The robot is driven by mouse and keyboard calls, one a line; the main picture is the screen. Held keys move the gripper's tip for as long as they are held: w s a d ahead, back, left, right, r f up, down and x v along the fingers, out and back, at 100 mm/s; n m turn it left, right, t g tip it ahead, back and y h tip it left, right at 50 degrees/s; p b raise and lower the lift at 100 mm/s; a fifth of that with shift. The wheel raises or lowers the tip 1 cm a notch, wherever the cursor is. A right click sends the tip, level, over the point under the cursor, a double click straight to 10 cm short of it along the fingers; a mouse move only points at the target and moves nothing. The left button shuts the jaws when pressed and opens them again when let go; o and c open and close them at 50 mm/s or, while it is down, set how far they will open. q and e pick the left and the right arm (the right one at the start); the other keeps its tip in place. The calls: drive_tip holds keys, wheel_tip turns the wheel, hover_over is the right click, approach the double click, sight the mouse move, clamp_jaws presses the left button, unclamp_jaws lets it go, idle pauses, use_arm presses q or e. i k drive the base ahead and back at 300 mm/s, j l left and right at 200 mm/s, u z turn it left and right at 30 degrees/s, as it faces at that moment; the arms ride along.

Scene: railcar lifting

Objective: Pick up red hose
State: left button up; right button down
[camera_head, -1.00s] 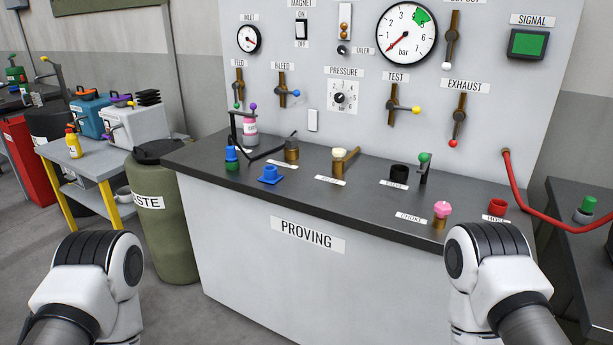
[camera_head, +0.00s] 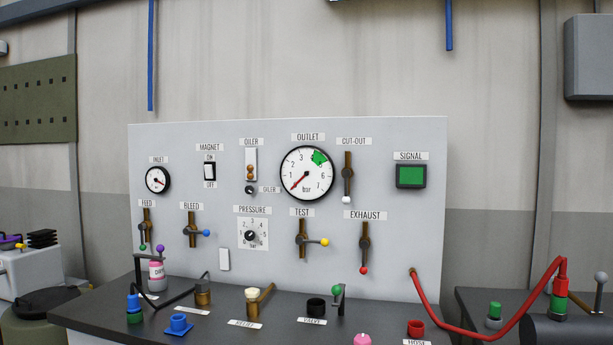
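The red hose (camera_head: 434,311) leaves the lower right corner of the grey panel, sags past the bench's right end and rises to the right. Its red end fitting (camera_head: 561,274) sits upright on a green-banded fitting above a dark cylinder on the side table. A separate red ring-shaped holder (camera_head: 416,328) stands on the bench above the partly cut-off HOSE label. Neither of my grippers is in view, and nothing of mine touches the hose in this picture.
The PROVING bench's dark top (camera_head: 290,305) holds several coloured fittings, with valve levers on the panel (camera_head: 400,240) behind.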

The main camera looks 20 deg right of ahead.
sight(561, 284)
drive_tip(key=z, duration=1.85)
